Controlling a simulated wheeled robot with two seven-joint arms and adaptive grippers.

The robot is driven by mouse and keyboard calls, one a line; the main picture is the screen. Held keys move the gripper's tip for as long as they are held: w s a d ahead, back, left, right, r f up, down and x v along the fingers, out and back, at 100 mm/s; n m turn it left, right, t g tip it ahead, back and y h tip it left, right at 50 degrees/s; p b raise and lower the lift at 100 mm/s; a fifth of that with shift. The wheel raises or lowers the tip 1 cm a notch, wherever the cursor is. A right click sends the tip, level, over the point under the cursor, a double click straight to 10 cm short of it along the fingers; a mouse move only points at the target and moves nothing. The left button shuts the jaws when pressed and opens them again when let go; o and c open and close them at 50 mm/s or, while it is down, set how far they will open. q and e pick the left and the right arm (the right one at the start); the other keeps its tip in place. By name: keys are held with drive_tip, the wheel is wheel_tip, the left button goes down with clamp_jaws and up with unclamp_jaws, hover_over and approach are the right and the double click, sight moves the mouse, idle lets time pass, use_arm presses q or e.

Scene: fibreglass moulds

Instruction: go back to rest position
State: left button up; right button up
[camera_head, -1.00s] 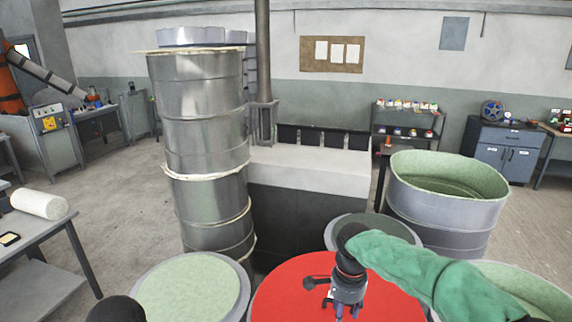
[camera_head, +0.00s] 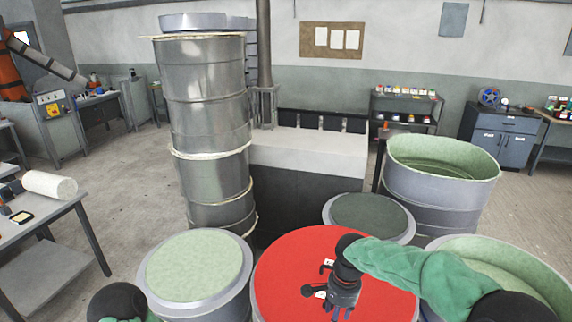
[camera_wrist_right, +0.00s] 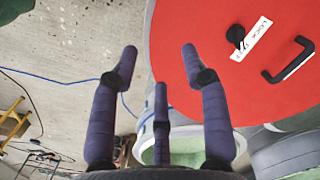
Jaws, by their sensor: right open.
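My right arm, in a green sleeve, comes in from the right in the head view. My right gripper (camera_head: 338,306) hangs over the red lid (camera_head: 285,265) of a mould. In the right wrist view my right gripper (camera_wrist_right: 160,62) has its purple fingers spread, with nothing between them. That view shows the red lid (camera_wrist_right: 215,75) with a black knob (camera_wrist_right: 236,35), a white label and a black handle (camera_wrist_right: 288,60), right of the fingers. Of my left arm only a black joint and a bit of green sleeve show at the bottom left; its gripper is out of view.
A mould with a pale green top (camera_head: 195,265) stands left of the red one, a dark-topped mould (camera_head: 370,218) behind it. Open green-lined moulds (camera_head: 440,200) stand at the right. A tall metal cylinder (camera_head: 205,110) rises behind. A table (camera_head: 45,235) stands at far left, with bare floor between.

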drive_tip(key=s+f, duration=0.1)
drive_tip(key=f, duration=0.3)
drive_tip(key=s+f+n, duration=0.1)
drive_tip(key=f, duration=0.3)
drive_tip(key=s+a+f+n+y, duration=0.1)
drive_tip(key=f, duration=0.3)
drive_tip(key=shift+s, duration=0.2)
drive_tip(key=s+a+f+n+y, duration=0.15)
drive_tip(key=s+f+n, duration=0.35)
drive_tip(key=s+f, duration=1.55)
wheel_tip(320, 180, down, 8)
drive_tip(key=w+a+n+b, duration=0.1)
drive_tip(key=b, duration=0.9)
drive_tip(key=shift+r+t+y, duration=0.2)
drive_tip(key=shift+t+y, duration=0.1)
drive_tip(key=shift+y, duration=0.05)
